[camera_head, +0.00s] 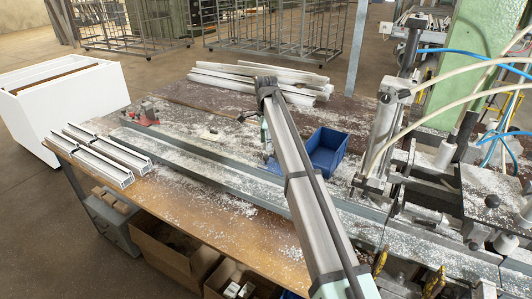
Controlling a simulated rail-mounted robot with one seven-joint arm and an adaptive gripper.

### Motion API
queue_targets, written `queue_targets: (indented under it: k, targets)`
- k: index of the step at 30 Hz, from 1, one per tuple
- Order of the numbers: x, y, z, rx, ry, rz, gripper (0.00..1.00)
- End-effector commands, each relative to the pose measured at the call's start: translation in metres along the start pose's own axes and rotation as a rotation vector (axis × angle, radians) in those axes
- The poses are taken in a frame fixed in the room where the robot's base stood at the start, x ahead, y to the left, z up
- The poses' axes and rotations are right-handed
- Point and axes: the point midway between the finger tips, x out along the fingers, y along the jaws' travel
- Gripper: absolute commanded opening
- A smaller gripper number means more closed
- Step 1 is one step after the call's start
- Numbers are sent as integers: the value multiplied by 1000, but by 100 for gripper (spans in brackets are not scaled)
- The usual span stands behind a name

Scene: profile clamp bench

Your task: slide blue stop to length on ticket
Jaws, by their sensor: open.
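A long grey rail (205,152) runs across the bench from the far left to the lower right, dusted with white shavings. A small blue piece (273,164), which may be the blue stop, shows at the rail just left of my arm and is partly hidden by it. A small pale card (210,135), possibly the ticket, lies behind the rail; its writing is too small to read. My arm rises from the bottom centre and crosses in front of the rail. I cannot make out my gripper's fingers.
A red fixture (146,115) stands at the rail's left end. White profiles (100,155) lie at the front left, and more (260,80) are stacked behind. A blue bin (327,151) stands right of my arm. A clamp machine (385,130) with hoses fills the right.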

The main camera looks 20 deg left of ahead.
Motion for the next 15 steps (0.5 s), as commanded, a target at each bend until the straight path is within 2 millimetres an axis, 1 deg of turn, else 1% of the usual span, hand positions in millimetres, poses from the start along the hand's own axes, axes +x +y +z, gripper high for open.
queue_targets:
  k: [1, 6, 10, 15]
  targets:
    - [9, 2, 0, 0, 0, 3, 51]
    - [37, 2, 0, 0, 0, 2, 51]
    - [52, 0, 0, 0, 0, 1, 51]
    - [62, 0, 0, 0, 0, 0, 51]
